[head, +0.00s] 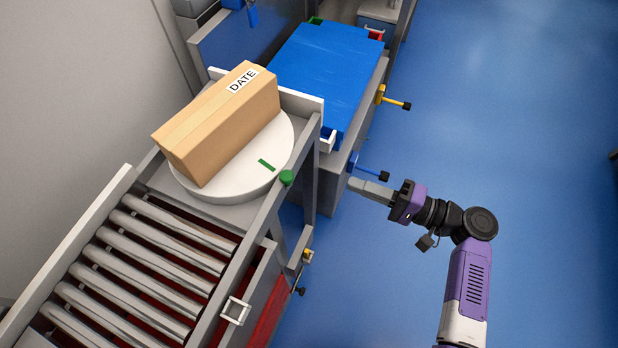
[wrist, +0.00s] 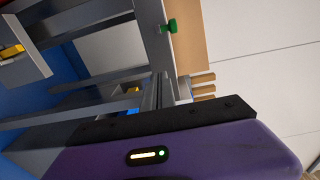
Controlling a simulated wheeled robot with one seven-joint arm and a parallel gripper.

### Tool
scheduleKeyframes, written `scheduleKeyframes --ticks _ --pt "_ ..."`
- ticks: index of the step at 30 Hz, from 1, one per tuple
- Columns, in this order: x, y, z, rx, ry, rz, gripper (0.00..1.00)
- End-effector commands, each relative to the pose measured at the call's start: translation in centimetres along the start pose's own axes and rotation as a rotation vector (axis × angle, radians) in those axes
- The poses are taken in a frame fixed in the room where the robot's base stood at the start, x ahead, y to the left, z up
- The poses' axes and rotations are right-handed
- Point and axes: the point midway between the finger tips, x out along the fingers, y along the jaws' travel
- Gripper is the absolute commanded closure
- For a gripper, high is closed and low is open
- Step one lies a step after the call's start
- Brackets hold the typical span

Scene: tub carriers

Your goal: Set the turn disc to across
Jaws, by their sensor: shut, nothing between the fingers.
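The turn disc (head: 235,188) is a white round plate at the end of the roller conveyor. A green stripe (head: 266,165) is on its top near the right edge. A brown carton marked DATE (head: 215,125) lies on the disc, its long side running roughly along the conveyor. A green knob (head: 286,178) stands at the frame rail beside the disc; it also shows in the wrist view (wrist: 172,26). My gripper (head: 356,185) is shut and empty, to the right of the knob and apart from it, outside the frame. The carton hides part of the disc.
Metal rollers (head: 150,255) lead up to the disc from the lower left. A blue-topped unit (head: 330,70) stands behind it. A blue-stemmed handle (head: 372,172) and a yellow-stemmed handle (head: 393,101) stick out near my gripper. The blue floor at right is clear.

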Motion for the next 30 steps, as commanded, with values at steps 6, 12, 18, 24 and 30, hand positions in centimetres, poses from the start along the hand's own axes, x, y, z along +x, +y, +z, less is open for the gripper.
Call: scheduleKeyframes --ticks 6,12,18,24,30 --pt "0.9 -0.8 0.3 -0.011 -0.016 -0.032 1.00" --pt "4.5 -1.0 0.3 -0.010 -0.016 -0.031 1.00" --pt "8.4 -1.1 0.3 -0.009 -0.016 -0.030 1.00" --pt "10.2 -1.1 2.2 -0.008 -0.013 -0.028 1.00" --pt "10.7 -1.0 3.9 -0.008 -0.012 -0.029 1.00"
